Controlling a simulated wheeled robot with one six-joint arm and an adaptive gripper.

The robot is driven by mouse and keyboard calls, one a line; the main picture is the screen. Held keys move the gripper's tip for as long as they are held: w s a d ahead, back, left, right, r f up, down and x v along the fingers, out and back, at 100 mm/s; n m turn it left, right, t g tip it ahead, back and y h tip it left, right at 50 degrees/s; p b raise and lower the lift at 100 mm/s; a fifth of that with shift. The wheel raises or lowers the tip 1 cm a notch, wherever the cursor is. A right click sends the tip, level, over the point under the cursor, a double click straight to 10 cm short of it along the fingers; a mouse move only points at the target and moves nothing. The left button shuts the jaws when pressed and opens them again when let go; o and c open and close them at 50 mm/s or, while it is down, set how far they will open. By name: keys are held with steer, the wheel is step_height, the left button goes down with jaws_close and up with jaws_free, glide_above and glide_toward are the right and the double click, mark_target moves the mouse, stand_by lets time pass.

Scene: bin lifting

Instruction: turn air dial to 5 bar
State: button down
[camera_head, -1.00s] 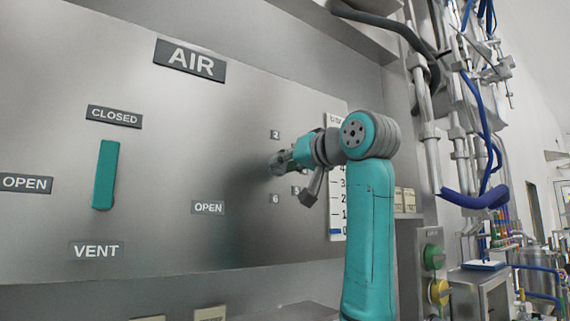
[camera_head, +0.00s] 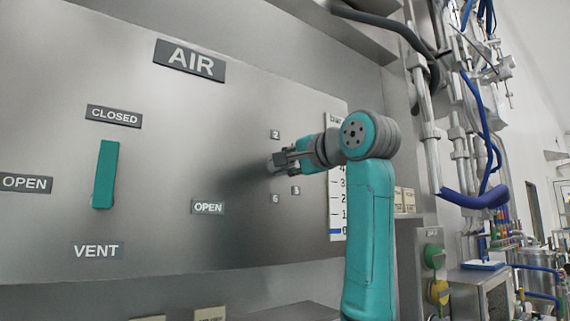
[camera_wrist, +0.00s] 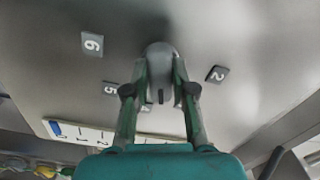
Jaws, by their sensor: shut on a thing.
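The air dial is a grey rounded knob (camera_wrist: 160,58) on the steel panel. My gripper (camera_wrist: 160,72) is shut on it, one finger on each side. A small dark mark shows on the knob between the fingers; I cannot tell which number it points at. Around it in the wrist view are number plates 6 (camera_wrist: 92,43), 5 (camera_wrist: 110,88) and 2 (camera_wrist: 217,74). In the head view my gripper (camera_head: 276,163) meets the panel between plate 2 (camera_head: 275,134) and plate 6 (camera_head: 275,198), hiding most of the knob.
The AIR sign (camera_head: 190,61) and a teal vent handle (camera_head: 105,174) are on the panel to the left. A white scale strip (camera_head: 337,205) stands behind my arm. Pipes and blue hoses (camera_head: 475,198) are at the right.

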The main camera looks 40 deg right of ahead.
steer(key=m, duration=1.2)
steer(key=shift+f, duration=0.1)
steer(key=shift+m, duration=0.3)
stand_by(0.3)
steer(key=c, duration=1)
jaws_free()
steer(key=shift+o, duration=0.2)
steer(key=s, duration=1.2)
